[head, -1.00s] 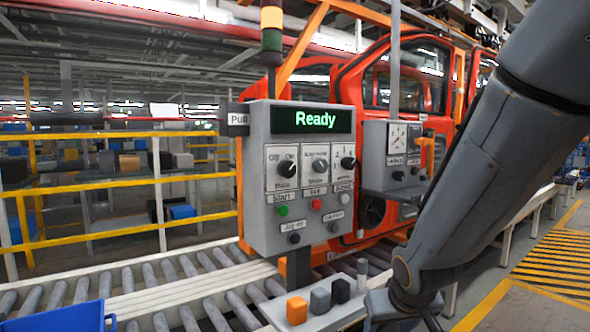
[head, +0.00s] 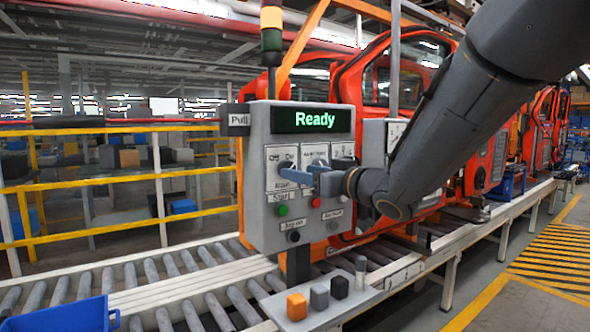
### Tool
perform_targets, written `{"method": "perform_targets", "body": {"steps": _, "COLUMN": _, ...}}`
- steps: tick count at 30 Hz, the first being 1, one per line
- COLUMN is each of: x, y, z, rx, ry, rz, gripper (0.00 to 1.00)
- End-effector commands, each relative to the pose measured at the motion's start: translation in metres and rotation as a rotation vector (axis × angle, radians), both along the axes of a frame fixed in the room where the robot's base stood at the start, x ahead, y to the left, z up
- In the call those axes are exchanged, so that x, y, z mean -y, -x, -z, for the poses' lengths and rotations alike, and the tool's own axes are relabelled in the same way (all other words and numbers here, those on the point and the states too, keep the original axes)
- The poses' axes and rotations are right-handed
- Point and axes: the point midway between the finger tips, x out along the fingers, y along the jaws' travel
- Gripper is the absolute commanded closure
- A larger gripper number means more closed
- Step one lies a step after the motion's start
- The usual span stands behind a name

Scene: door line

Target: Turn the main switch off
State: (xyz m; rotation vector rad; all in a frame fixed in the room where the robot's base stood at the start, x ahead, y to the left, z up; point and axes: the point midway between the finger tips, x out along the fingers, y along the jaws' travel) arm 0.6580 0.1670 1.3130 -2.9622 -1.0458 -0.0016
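The control panel (head: 258,215) is a grey box with a green "Ready" display (head: 312,119) at its top. The main switch (head: 285,166) is the leftmost of the black knobs in the row under the display; it is partly hidden behind my gripper. My gripper (head: 288,172) is in front of the panel, its fingers reaching left to the main switch's lower part. I cannot tell whether the fingers touch or grip the knob. The other two knobs are largely covered by the gripper and wrist.
Below are a green button (head: 282,210), a red button (head: 315,202) and a black knob (head: 294,236). A shelf with coloured blocks (head: 297,306) stands under the panel. A second grey box (head: 374,140) is partly hidden by my arm. A blue bin (head: 60,318) is at lower left.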

Motion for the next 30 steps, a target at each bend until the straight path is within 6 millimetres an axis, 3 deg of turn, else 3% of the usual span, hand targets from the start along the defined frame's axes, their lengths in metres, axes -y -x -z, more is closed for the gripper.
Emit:
{"method": "perform_targets", "body": {"steps": 8, "x": -0.020, "y": -0.025, "z": 0.000, "rx": -0.002, "ry": 0.001, "rz": 0.002, "gripper": 0.45}}
{"method": "perform_targets", "body": {"steps": 18, "x": -0.023, "y": -0.029, "z": 0.000, "rx": 0.000, "ry": 0.001, "rz": 0.002, "gripper": 0.45}}
{"method": "perform_targets", "body": {"steps": 20, "x": -0.023, "y": -0.029, "z": 0.000, "rx": -0.001, "ry": 0.001, "rz": 0.003, "gripper": 0.52}}
{"method": "perform_targets", "body": {"steps": 26, "x": -0.023, "y": -0.029, "z": 0.000, "rx": -0.001, "ry": 0.001, "rz": 0.003, "gripper": 0.86}}
{"method": "perform_targets", "body": {"steps": 30, "x": -0.023, "y": -0.029, "z": 0.000, "rx": 0.002, "ry": 0.004, "rz": 0.003, "gripper": 0.86}}
